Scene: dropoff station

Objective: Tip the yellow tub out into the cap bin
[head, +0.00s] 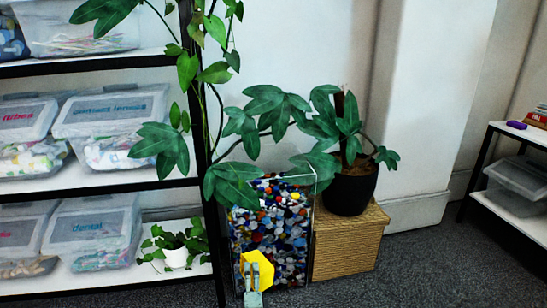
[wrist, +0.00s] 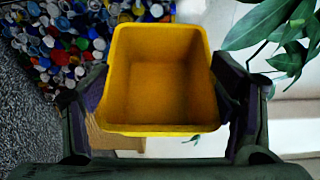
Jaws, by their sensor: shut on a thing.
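The yellow tub (head: 265,264) is in the head view, in front of the lower part of the cap bin (head: 291,245). The cap bin is a tall clear box full of many-coloured caps. My gripper (head: 253,277) is shut on the tub. In the wrist view, my gripper's fingers (wrist: 160,88) press the tub's (wrist: 158,80) left and right sides. The tub's open mouth faces the wrist camera, and its inside looks empty. Caps in the bin (wrist: 55,40) show at the upper left there. The tub's exact tilt is hard to tell in the head view.
A shelf (head: 100,185) with lidded clear boxes stands left of the bin. A dark plant pot (head: 350,188) sits on a woven box (head: 345,245) to the right. Leaves (head: 232,183) hang over the bin's top left. Carpet (head: 440,260) is clear at right.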

